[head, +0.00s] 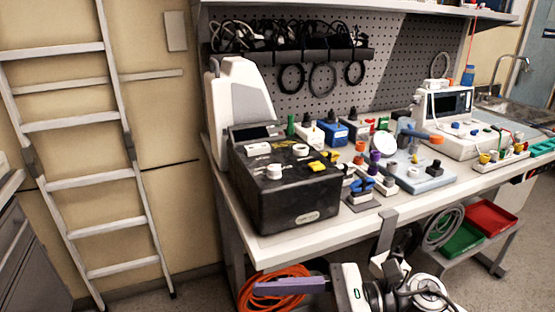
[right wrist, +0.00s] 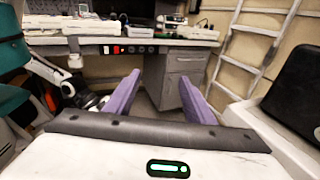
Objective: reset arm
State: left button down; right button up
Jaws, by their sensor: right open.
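My right gripper (head: 290,286) is at the bottom of the head view, below and in front of the bench's front edge. It points left, and one purple finger shows from the side there. In the right wrist view its two purple fingers (right wrist: 158,97) stand wide apart with nothing between them, so it is open and empty. My left gripper is not in view.
The bench (head: 285,247) carries a black box (head: 300,205), a white monitor unit (head: 450,135) and several small colored parts. Orange cable (head: 262,291) lies under it. A ladder (head: 95,180) leans at the left. A drawer cabinet (right wrist: 185,75) stands beyond the fingers.

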jog(key=w+d+f+m+t+h, duration=0.4)
jog(key=m+t, duration=0.4)
jog(key=m, duration=0.9)
jog(key=w+d+f+m+t+h, duration=0.25)
jog(key=d+f+m+t, duration=0.4)
jog(key=m, duration=0.95)
jog(key=s+d+f+m+g+h, duration=0.3)
jog(key=s+f+m+h, duration=0.1)
jog(key=s+f+m, duration=0.5)
jog(key=s+d+f+m+g+h, duration=0.3)
jog(key=s+f+m+h, duration=0.1)
jog(key=s+f+m, duration=0.5)
notch_tip(320, 180, down, 2)
jog(key=shift+s+d+f, duration=0.25)
